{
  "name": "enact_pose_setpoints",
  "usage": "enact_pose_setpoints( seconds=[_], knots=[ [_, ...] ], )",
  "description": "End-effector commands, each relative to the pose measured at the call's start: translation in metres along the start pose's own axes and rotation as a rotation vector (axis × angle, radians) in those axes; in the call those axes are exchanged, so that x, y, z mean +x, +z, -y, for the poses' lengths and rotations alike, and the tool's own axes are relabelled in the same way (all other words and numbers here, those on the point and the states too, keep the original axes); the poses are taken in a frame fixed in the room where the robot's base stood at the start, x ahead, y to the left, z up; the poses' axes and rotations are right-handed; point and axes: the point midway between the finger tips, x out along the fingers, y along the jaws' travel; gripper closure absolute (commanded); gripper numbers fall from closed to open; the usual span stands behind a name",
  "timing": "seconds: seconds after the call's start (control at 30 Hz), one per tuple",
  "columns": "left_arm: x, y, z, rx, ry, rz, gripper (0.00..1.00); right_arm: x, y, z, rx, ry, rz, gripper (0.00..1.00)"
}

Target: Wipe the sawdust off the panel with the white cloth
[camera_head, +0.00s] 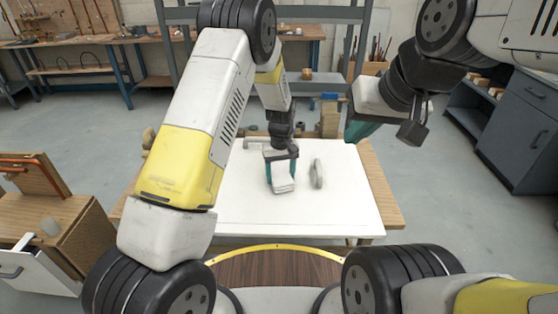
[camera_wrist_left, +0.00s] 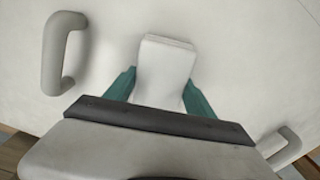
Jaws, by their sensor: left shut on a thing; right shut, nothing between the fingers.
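The white panel (camera_head: 240,205) lies flat on a wooden table. My left gripper (camera_head: 281,184) is over the middle of the panel, shut on the folded white cloth (camera_head: 284,185). The cloth (camera_wrist_left: 164,70) sticks out between the teal fingers in the left wrist view, low over or touching the panel; I cannot tell which. A grey handle (camera_head: 317,174) stands on the panel just right of the cloth. No sawdust can be made out on the visible panel. My right gripper (camera_head: 362,128) is shut and empty, raised above the panel's far right side.
A second grey handle (camera_head: 258,144) is at the panel's far edge. Small items and a wooden block (camera_head: 330,118) stand behind the panel. A wooden cabinet with an open drawer (camera_head: 40,255) is at left, a grey cabinet (camera_head: 518,125) at right. The panel's front and right parts are clear.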

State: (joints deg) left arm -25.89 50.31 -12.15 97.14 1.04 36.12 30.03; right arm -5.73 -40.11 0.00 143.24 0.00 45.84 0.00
Motion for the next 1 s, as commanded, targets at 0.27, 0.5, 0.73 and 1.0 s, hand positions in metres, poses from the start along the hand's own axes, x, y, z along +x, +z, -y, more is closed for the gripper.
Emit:
enact_pose_setpoints(
  seconds=[0.27,0.5,0.73,1.0],
  knots=[
    [-0.029,-0.001,0.0,0.0,0.002,-0.003,0.69,0.0,0.0,0.0,0.0,0.0,0.0,1.0],
    [-0.052,-0.001,0.0,0.001,0.001,-0.004,0.69,0.0,0.0,0.0,0.0,0.0,0.0,1.0],
    [-0.058,-0.001,0.0,0.0,0.0,-0.002,0.69,0.0,0.0,0.0,0.0,0.0,0.0,1.0],
    [-0.06,-0.001,0.0,0.0,0.001,-0.003,0.69,0.0,0.0,0.0,0.0,0.0,0.0,1.0]
  ],
)
